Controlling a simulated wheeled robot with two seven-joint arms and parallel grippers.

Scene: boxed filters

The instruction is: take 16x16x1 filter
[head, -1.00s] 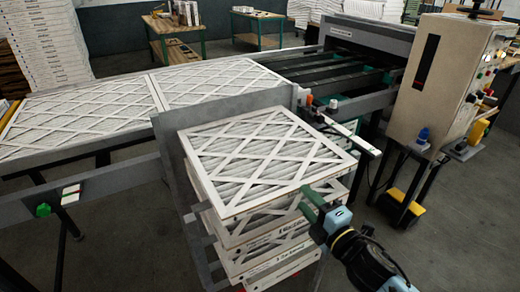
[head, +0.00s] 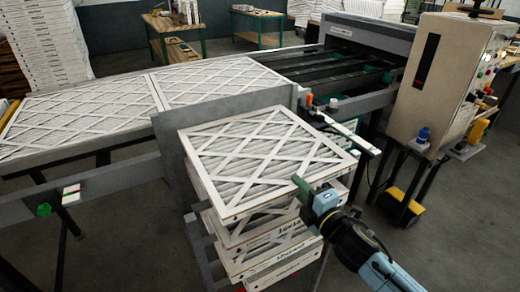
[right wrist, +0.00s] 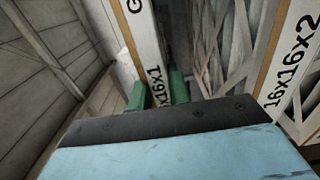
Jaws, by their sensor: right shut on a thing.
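A stack of white-framed pleated filters stands in the middle of the head view, with the top filter (head: 262,160) lying flat on it. My right gripper (head: 306,192) is at the near right edge of that top filter, one green finger over its face. In the right wrist view my green fingers (right wrist: 157,92) are on both sides of a white filter edge (right wrist: 146,50), whose label ends in "x16x1", partly hidden. The gripper is shut on it. A neighbouring filter edge (right wrist: 294,75) reads "16x16x2". My left gripper is not in view.
A grey upright panel (head: 222,112) stands behind the stack. Beyond it, a conveyor carries two more filters (head: 80,105). A beige control box (head: 440,85) stands at right on dark legs. Open floor (head: 115,235) lies left of the stack.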

